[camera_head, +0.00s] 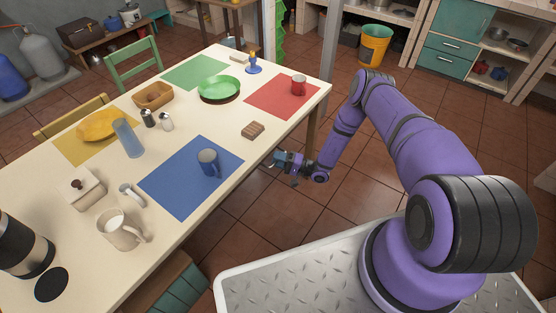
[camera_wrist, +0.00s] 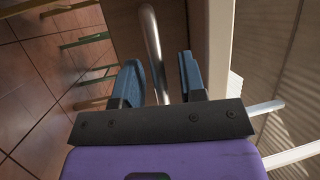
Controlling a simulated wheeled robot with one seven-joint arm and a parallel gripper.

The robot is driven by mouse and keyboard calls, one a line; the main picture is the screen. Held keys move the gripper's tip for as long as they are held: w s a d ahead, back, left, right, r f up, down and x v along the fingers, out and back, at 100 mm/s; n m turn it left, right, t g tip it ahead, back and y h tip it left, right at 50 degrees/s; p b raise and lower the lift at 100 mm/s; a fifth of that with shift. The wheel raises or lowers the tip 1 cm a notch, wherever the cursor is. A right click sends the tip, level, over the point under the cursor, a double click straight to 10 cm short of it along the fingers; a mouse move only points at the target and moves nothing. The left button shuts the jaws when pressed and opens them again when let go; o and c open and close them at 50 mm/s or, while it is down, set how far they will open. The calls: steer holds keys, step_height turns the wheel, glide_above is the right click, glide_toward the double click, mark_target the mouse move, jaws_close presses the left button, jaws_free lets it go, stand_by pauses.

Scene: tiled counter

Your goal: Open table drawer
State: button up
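My gripper (camera_head: 283,162) is beside the near long edge of the cream table (camera_head: 225,216), below the top. In the wrist view, its two blue fingers (camera_wrist: 160,72) are apart, one on each side of a curved metal handle (camera_wrist: 151,32). There are visible gaps between the handle and the fingers. The brown drawer front (camera_wrist: 125,22) lies behind the handle. The drawer front and handle are hidden under the tabletop in the head view. I cannot tell from these frames whether the drawer is fully shut.
The tabletop holds a blue mug (camera_head: 207,162), a brown block (camera_head: 253,130), a red mug (camera_head: 298,85) and a cream pitcher (camera_head: 118,232). A table leg (camera_head: 313,128) stands just beyond my gripper.

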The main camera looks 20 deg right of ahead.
jaws_close()
steer(key=shift+s, duration=0.1)
steer(key=s+d, duration=0.7)
steer(key=s, duration=0.2)
steer(key=s+d, duration=0.7)
steer(key=s, duration=0.3)
steer(key=shift+s, duration=0.2)
jaws_free()
steer(key=shift+d, duration=0.1)
steer(key=v, duration=1)
steer(key=shift+s+d, duration=0.2)
steer(key=shift+d, duration=0.15)
